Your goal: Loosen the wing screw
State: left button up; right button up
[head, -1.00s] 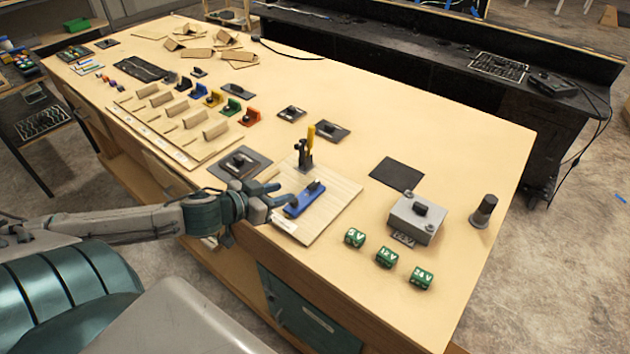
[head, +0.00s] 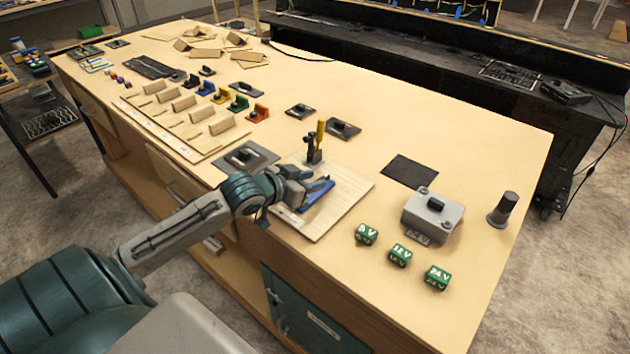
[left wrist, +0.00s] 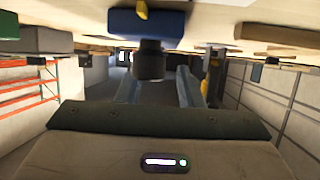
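The blue block (head: 314,199) lies on a light wooden board (head: 348,202) near the table's front edge, partly hidden by my gripper in the head view. The left wrist view shows the blue block (left wrist: 146,25) at the top, with a dark round knob (left wrist: 150,62), seemingly the wing screw, on it. My left gripper (head: 318,187) is over the block. Its fingers (left wrist: 158,85) are apart in the wrist view, with the knob between them, nearer the left finger. I cannot tell whether they touch it. My right gripper is out of view.
A yellow-handled clamp (head: 318,145) stands on the board just behind the block. A grey box (head: 432,214), several green voltage blocks (head: 400,255) and a dark cylinder (head: 503,209) stand to the right. A dark plate with a knob (head: 245,157) lies left of the board.

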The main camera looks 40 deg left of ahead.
pick_arm(q)
jog(key=shift+w+d+f, duration=0.2)
jog(key=shift+w+f, duration=0.05)
jog(key=shift+w, duration=0.35)
grip_shut()
jog(key=shift+d+r+n+y+p, duration=0.2)
jog(key=shift+n+y+p, duration=0.15)
jog(key=shift+p, duration=0.55)
jog(key=shift+f+n+y+p, duration=0.15)
jog(key=shift+n+y+p, duration=0.2)
jog(key=shift+y+p, duration=0.15)
grip_release()
